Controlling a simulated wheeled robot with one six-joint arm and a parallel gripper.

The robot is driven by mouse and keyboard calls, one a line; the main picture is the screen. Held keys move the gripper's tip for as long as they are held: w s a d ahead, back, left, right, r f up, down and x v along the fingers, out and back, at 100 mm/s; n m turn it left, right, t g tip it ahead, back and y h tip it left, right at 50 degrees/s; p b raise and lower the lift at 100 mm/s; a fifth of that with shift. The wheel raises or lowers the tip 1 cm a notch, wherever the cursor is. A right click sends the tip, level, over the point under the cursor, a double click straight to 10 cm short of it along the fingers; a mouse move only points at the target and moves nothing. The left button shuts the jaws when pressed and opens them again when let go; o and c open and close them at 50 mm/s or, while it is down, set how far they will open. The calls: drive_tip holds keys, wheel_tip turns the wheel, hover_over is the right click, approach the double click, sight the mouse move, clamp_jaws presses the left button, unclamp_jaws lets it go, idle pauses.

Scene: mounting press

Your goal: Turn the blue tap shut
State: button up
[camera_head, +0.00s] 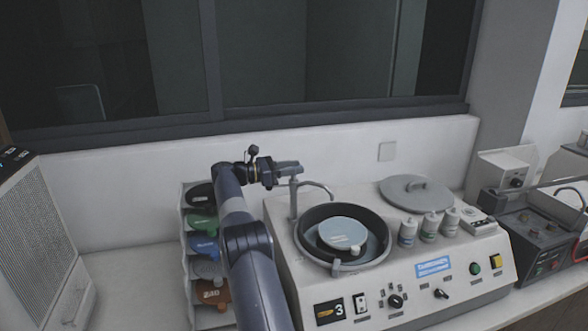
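A grey metal tap (293,200) rises from the back left of the white press machine, with a thin curved spout (318,187) reaching over the round bowl. No blue part of the tap shows; its top is hidden at my gripper. My gripper (294,168) is level with the top of the tap post, pointing right, with its fingers at or over the handle area. The fingers are small and dark here, so I cannot tell whether they touch the tap or are open or shut.
The machine's open bowl (384,240) holds a light disc (342,234). A round grey lid (415,189) and several white bottles (408,231) stand right of it. A rack of coloured items (203,245) is left of the machine. A wall and window are close behind.

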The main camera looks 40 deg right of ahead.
drive_tip(key=v, duration=0.7)
drive_tip(key=p+x, duration=0.1)
drive_tip(key=x, duration=0.6)
drive_tip(key=shift+s+d+r, duration=0.1)
drive_tip(key=shift+s+d, duration=0.1)
drive_tip(key=shift+d, duration=0.15)
drive_tip(key=shift+w+a+t+b, duration=0.2)
drive_tip(key=shift+t+b, duration=0.1)
drive_tip(key=shift+b, duration=0.25)
drive_tip(key=shift+s, duration=0.1)
